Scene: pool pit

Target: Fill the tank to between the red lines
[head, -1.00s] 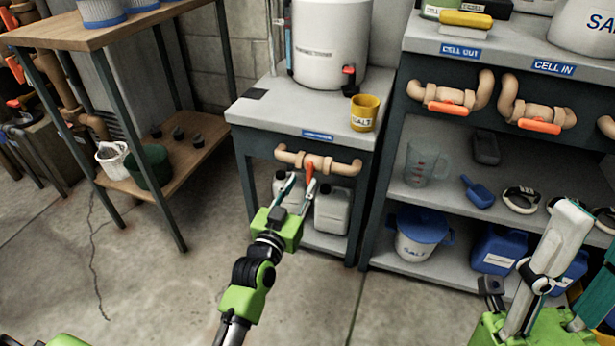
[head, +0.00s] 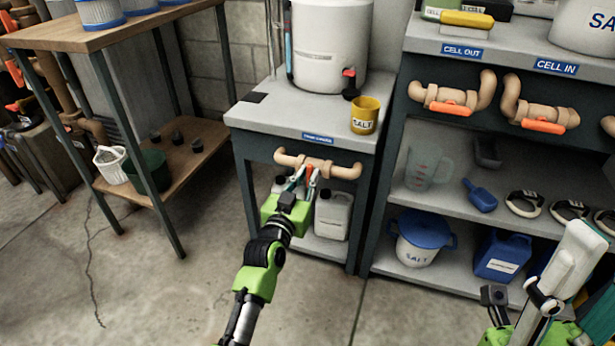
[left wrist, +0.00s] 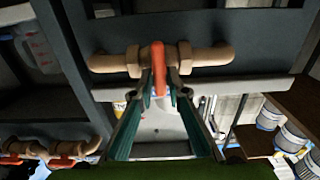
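The white tank (head: 328,45) stands on a grey bench. A thin clear tube (head: 288,40) rises at its left; I cannot make out red lines or a water level. Under the bench top runs a tan pipe valve (head: 340,169) with an orange handle, which shows clearly in the left wrist view (left wrist: 158,68). My left gripper (head: 306,177) is at this handle. Its teal-lined fingers stand on either side of the handle, with a small gap at the right finger in the wrist view. My right gripper (head: 592,262) is partly in view at lower right, fingers apart, seemingly empty.
A yellow salt cup (head: 364,115) stands on the bench's right corner. White jugs (head: 332,215) sit below, behind the left gripper. At right, a shelf unit (head: 420,189) has more orange-handled valves (head: 541,126). A wooden rack (head: 190,165) stands left. Floor between is clear.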

